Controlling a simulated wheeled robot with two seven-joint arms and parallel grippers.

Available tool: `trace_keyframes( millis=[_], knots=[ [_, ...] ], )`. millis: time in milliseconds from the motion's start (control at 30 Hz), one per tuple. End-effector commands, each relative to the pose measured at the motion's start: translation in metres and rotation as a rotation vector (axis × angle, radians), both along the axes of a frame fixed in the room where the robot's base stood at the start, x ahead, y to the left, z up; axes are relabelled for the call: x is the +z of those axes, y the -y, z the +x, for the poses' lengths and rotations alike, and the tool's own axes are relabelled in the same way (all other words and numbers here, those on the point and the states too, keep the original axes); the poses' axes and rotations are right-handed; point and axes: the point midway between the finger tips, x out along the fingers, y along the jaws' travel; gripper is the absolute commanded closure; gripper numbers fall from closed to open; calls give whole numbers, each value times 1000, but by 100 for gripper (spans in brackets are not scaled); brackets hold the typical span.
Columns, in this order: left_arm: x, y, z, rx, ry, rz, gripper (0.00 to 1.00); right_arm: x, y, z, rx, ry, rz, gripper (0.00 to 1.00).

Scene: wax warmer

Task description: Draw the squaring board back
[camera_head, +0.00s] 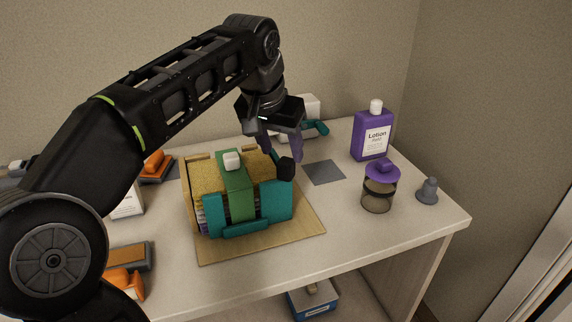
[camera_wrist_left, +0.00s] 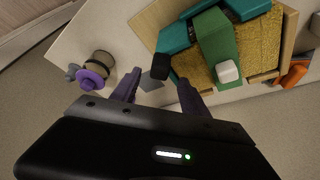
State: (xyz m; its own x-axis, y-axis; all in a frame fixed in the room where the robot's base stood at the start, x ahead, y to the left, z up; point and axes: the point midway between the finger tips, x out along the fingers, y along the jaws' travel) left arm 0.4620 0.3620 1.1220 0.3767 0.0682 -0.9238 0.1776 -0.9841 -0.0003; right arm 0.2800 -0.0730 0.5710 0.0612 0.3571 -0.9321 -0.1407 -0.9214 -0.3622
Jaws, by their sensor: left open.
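A fixture on a wooden base board (camera_head: 260,245) holds a block with a yellow, grainy top (camera_head: 208,177). A teal board (camera_head: 270,205) stands upright against its front and right side, with a black knob (camera_head: 286,168) at its top right corner; I cannot tell for sure that this is the squaring board. A green strap (camera_head: 236,190) with a white knob (camera_head: 232,160) runs over the block. My left gripper (camera_head: 282,148) is open and empty, pointing down just behind and above the black knob. In the left wrist view the knob (camera_wrist_left: 161,66) shows between and beyond the fingertips (camera_wrist_left: 160,84), apart from them.
A purple lotion bottle (camera_head: 371,135), a jar with a purple lid (camera_head: 380,190) and a grey bell-shaped piece (camera_head: 428,190) stand at the right. Orange-handled tools (camera_head: 125,280) lie at the left. The front right tabletop is clear.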

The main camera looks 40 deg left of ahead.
Motion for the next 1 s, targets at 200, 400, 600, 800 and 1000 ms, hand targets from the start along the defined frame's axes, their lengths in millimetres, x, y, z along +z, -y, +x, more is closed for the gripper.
trace_keyframes(
  millis=[200,400,600,800,1000],
  knots=[
    [-33,-2,12,0,-4,-1,47,-2,0,0,0,0,0,64],
    [-55,-4,22,0,-2,0,47,-2,0,0,0,0,0,64],
    [-59,-5,24,1,0,0,47,-3,0,0,0,0,0,64],
    [-59,-5,24,1,0,0,51,-3,0,0,0,0,0,64],
    [-59,-4,24,0,0,0,68,-3,0,0,0,0,0,64]
  ],
)
